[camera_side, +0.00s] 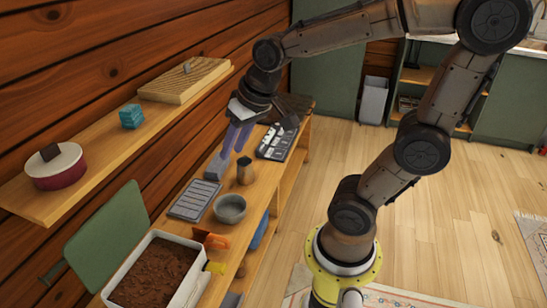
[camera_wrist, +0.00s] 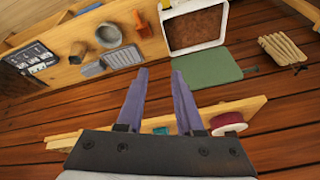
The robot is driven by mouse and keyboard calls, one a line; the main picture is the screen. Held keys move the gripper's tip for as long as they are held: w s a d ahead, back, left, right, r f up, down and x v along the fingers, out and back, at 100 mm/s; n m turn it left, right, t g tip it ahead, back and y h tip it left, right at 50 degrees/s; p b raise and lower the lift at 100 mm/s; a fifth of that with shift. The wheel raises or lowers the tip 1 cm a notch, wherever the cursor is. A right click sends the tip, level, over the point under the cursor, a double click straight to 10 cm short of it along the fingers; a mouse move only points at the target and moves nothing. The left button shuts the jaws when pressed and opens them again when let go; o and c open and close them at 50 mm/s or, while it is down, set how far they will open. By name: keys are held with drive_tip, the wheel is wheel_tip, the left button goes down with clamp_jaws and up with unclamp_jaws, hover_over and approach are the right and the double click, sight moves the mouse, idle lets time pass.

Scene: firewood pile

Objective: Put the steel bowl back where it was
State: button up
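The steel bowl (camera_side: 230,208) is a round grey bowl standing upright on the wooden bench, beside a grey slatted tray (camera_side: 190,199). In the wrist view the bowl (camera_wrist: 109,36) is at the upper left, next to the grey tray (camera_wrist: 122,57). My gripper (camera_side: 233,152) is above the back part of the bench, apart from the bowl. Its two purple fingers are spread with nothing between them, as the wrist view (camera_wrist: 160,72) also shows.
A brown cup (camera_side: 245,171) and a grey scoop-like piece (camera_side: 215,167) stand behind the bowl. A soil-filled white tray (camera_side: 154,277) and an orange item (camera_side: 211,240) are in front. The wall shelf (camera_side: 104,149) holds a red-and-white pot (camera_side: 60,170), teal block (camera_side: 131,117) and wooden board (camera_side: 187,80).

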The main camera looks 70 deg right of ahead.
drive_tip(key=s+a+n, duration=0.3)
drive_tip(key=s+n, duration=0.1)
drive_tip(key=s, duration=0.5)
drive_tip(key=shift+s+r+t, duration=0.3)
drive_tip(key=shift+r+t, duration=0.05)
drive_tip(key=shift+t, duration=0.05)
idle(0.5)
